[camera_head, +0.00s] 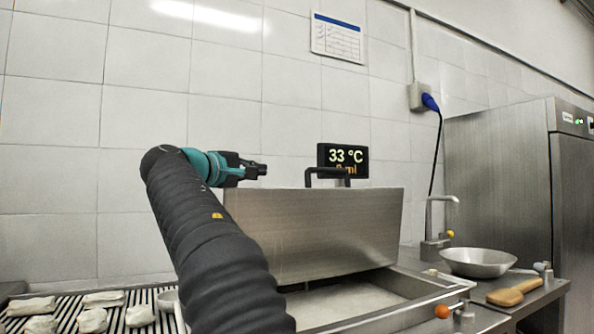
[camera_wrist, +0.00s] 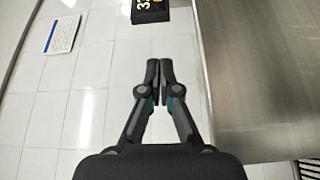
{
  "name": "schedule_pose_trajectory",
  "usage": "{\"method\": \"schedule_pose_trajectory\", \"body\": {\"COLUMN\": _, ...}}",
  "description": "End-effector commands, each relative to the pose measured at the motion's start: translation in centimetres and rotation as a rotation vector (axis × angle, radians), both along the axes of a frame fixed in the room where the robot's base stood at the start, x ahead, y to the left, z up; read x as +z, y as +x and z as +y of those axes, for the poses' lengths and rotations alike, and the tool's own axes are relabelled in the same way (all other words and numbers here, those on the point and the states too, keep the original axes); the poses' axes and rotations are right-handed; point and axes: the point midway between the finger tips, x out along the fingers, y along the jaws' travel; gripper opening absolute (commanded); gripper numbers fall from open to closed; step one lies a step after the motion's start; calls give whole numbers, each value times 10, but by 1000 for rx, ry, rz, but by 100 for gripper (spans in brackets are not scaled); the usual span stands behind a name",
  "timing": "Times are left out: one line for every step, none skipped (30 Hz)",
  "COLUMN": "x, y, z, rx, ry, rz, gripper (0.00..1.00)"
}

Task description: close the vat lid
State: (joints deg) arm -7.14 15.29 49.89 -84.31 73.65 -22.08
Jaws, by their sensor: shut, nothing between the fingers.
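The vat lid (camera_head: 318,232) is a large steel panel tilted up and open, with a dark handle (camera_head: 327,173) on its top edge. The vat (camera_head: 420,285) below is a steel basin with whitish contents, partly hidden by my arm. My gripper (camera_head: 262,170) is shut and empty, at the upper left corner of the lid, just above its top edge. In the wrist view my gripper (camera_wrist: 159,66) has its fingertips together in front of the tiled wall, and the lid (camera_wrist: 270,80) fills the right side, apart from the fingers.
A display (camera_head: 342,157) reading 33 °C stands behind the lid handle. A faucet (camera_head: 438,220), a metal bowl (camera_head: 478,262) and a wooden paddle (camera_head: 514,291) are to the right of the vat. White pieces (camera_head: 92,320) lie on a slatted rack at lower left. A tall steel cabinet (camera_head: 500,180) stands at right.

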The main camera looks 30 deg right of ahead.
Motion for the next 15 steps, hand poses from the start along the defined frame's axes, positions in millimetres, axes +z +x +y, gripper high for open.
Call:
{"method": "schedule_pose_trajectory", "body": {"x": 1, "y": 4, "z": -10, "rx": -3, "ry": 1, "rz": 1, "gripper": 0}}
{"method": "schedule_pose_trajectory", "body": {"x": 1, "y": 6, "z": -15, "rx": -3, "ry": 1, "rz": 0, "gripper": 0}}
{"method": "schedule_pose_trajectory", "body": {"x": 2, "y": 10, "z": -21, "rx": -2, "ry": 1, "rz": 0, "gripper": 0}}
{"method": "schedule_pose_trajectory", "body": {"x": 2, "y": 12, "z": -26, "rx": -2, "ry": 1, "rz": 0, "gripper": 0}}
{"method": "schedule_pose_trajectory", "body": {"x": 2, "y": 14, "z": -31, "rx": -2, "ry": 1, "rz": 0, "gripper": 0}}
{"method": "schedule_pose_trajectory", "body": {"x": 2, "y": 17, "z": -38, "rx": -1, "ry": 1, "rz": 0, "gripper": 0}}
{"method": "schedule_pose_trajectory", "body": {"x": 2, "y": 20, "z": -43, "rx": -1, "ry": 1, "rz": -1, "gripper": 0}}
{"method": "schedule_pose_trajectory", "body": {"x": 3, "y": 22, "z": -48, "rx": -1, "ry": 2, "rz": 0, "gripper": 0}}
{"method": "schedule_pose_trajectory", "body": {"x": 3, "y": 26, "z": -54, "rx": 1, "ry": 1, "rz": 0, "gripper": 0}}
{"method": "schedule_pose_trajectory", "body": {"x": 3, "y": 28, "z": -58, "rx": 1, "ry": 1, "rz": 0, "gripper": 0}}
{"method": "schedule_pose_trajectory", "body": {"x": 3, "y": 30, "z": -64, "rx": 0, "ry": 1, "rz": 0, "gripper": 0}}
{"method": "schedule_pose_trajectory", "body": {"x": 4, "y": 33, "z": -70, "rx": 2, "ry": 1, "rz": 0, "gripper": 0}}
{"method": "schedule_pose_trajectory", "body": {"x": 4, "y": 36, "z": -74, "rx": 2, "ry": 2, "rz": 1, "gripper": 0}}
{"method": "schedule_pose_trajectory", "body": {"x": 4, "y": 38, "z": -79, "rx": 1, "ry": 2, "rz": 1, "gripper": 0}}
{"method": "schedule_pose_trajectory", "body": {"x": 4, "y": 40, "z": -85, "rx": 1, "ry": 1, "rz": 0, "gripper": 0}}
